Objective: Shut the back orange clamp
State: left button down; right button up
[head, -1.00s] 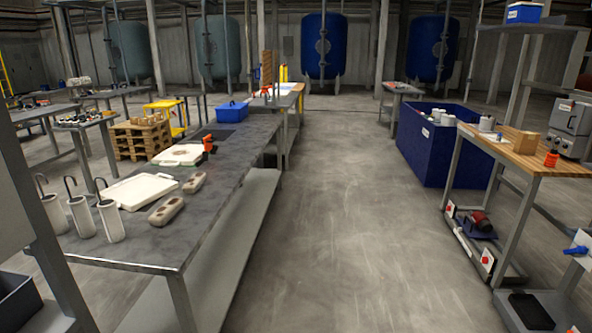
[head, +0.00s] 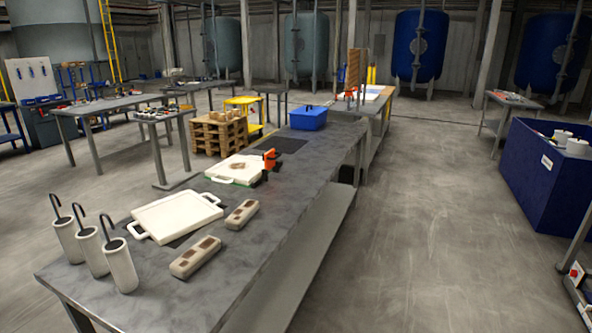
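One orange clamp (head: 270,158) shows in the head view, small, at the right edge of a white plate (head: 235,170) on the long dark grey table. It is too far off to tell whether it is open or shut. No second orange clamp can be clearly made out. Neither of my grippers is in view.
The long grey table (head: 312,192) holds a white tray (head: 178,215), two beige blocks (head: 196,257), white cylinders with black hooks (head: 119,265) and a blue box (head: 308,118). A dark blue bin (head: 545,180) stands at right. The floor (head: 430,220) between is clear.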

aim_at(269, 157)
jog(key=i+l+u, duration=0.25)
jog(key=i, duration=0.15)
jog(key=i+l+u, duration=0.1)
jog(key=u, duration=0.3)
jog(key=l+u, duration=0.2)
jog(key=u, duration=0.25)
jog(key=i+l+u, duration=0.2)
jog(key=l, duration=0.3)
jog(key=l+u, duration=0.2)
jog(key=l, duration=0.25)
jog(key=i+l, duration=0.1)
jog(key=l, duration=0.65)
jog(key=i+l+u, duration=0.1)
jog(key=l, duration=0.65)
